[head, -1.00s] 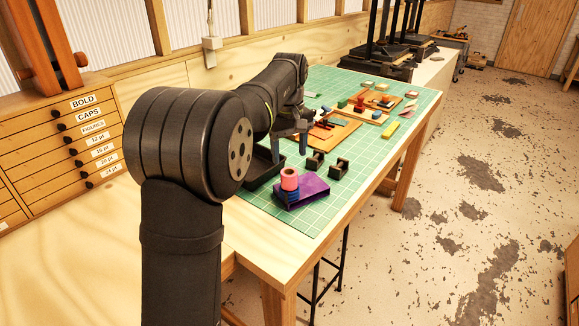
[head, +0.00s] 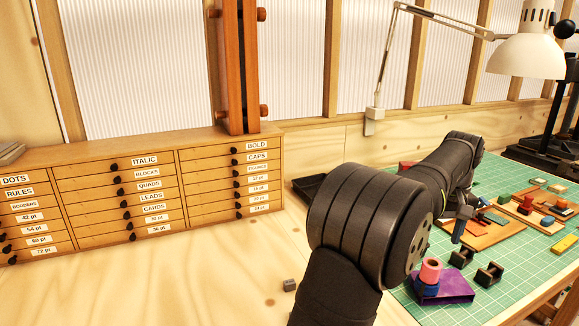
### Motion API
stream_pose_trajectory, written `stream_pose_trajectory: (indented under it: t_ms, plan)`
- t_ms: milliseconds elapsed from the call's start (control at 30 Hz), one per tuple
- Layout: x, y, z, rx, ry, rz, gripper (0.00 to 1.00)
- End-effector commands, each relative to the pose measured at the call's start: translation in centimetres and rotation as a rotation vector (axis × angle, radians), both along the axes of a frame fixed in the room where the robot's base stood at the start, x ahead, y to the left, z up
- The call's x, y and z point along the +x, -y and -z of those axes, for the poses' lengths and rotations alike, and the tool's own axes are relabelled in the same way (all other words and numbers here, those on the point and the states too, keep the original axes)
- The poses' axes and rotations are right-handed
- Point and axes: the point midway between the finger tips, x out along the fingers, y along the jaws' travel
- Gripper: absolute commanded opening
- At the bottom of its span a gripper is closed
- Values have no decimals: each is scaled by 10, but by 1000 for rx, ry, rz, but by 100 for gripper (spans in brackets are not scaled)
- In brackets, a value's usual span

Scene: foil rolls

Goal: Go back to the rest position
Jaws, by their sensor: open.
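My gripper (head: 462,223) is at the end of my outstretched arm, low over the green cutting mat (head: 520,295) in the head view. Its fingers are small and partly hidden, and they look open with nothing visible between them.
Wooden boards with small coloured pieces lie farther back. A dark tray (head: 312,187) sits near the drawer cabinet (head: 150,195).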

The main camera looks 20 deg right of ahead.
Motion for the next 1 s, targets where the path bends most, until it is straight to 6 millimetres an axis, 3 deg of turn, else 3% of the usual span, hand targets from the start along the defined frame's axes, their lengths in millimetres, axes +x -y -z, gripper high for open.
stream_pose_trajectory:
  t_ms: [467,700,1000]
  plan:
    - [0,-1,96,4,-2,0,62]
    - [0,0,64,-3,1,0,62]
    - [0,0,56,0,0,0,62]
